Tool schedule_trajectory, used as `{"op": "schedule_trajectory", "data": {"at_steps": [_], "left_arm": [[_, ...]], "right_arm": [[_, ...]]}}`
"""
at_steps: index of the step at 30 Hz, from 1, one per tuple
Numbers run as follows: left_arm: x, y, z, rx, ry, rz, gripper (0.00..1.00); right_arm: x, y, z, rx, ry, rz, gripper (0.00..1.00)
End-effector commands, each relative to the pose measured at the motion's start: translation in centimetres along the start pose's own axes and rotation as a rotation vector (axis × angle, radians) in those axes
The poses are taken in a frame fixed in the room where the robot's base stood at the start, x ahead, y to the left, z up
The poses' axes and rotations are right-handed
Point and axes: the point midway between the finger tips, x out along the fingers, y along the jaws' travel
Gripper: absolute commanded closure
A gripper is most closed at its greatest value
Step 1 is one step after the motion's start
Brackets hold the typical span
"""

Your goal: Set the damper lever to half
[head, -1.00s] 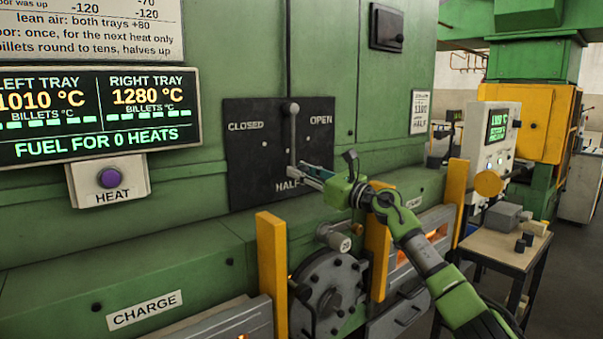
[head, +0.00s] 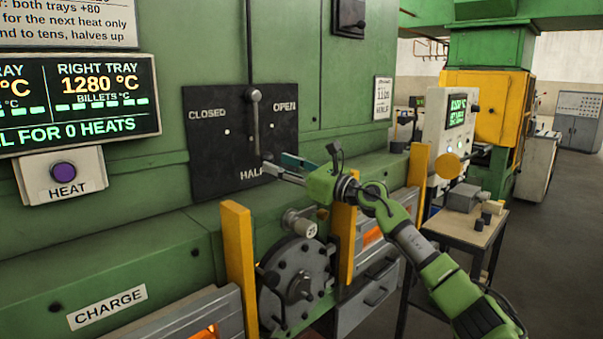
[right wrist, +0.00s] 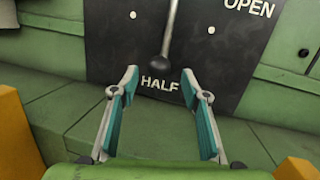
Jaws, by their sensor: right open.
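The damper lever (head: 255,125) is a grey rod on a black plate (head: 205,165) marked CLOSED, OPEN and HALF. It hangs down from its top pivot, and its dark ball end is just above the HALF label. My right gripper (head: 275,167) is open and empty by the lever's lower end. In the right wrist view the gripper's (right wrist: 160,82) fingers stand apart, with the ball beyond and between their tips; I see no contact. My left gripper is not in view.
A display (head: 80,95) and a HEAT button (head: 64,172) are at the left. Below the plate are yellow posts (head: 238,255), a round dark hatch (head: 297,280) and glowing openings. A small table (head: 470,230) stands at the right, with open floor beyond.

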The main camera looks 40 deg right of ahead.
Motion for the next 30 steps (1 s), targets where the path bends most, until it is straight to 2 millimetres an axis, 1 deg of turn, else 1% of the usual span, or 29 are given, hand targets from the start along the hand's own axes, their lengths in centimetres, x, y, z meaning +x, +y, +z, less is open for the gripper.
{"op": "schedule_trajectory", "data": {"at_steps": [1, 6, 15, 22, 30], "left_arm": [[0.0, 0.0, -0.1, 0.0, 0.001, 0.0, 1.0], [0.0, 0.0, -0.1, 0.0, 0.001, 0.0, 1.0], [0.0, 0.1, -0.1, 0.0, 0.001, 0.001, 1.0], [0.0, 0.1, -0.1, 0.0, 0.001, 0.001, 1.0], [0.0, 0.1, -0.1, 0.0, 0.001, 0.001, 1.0]], "right_arm": [[-0.7, 0.1, -0.1, -0.002, 0.004, 0.001, 0.58], [-2.6, 0.0, -0.2, -0.001, 0.005, 0.001, 0.58], [-5.3, 0.1, -0.2, 0.001, 0.003, 0.002, 0.58], [-6.5, 0.1, 0.0, -0.001, 0.001, 0.002, 0.58], [-6.8, 0.1, 0.1, 0.0, 0.0, 0.003, 0.58]]}}
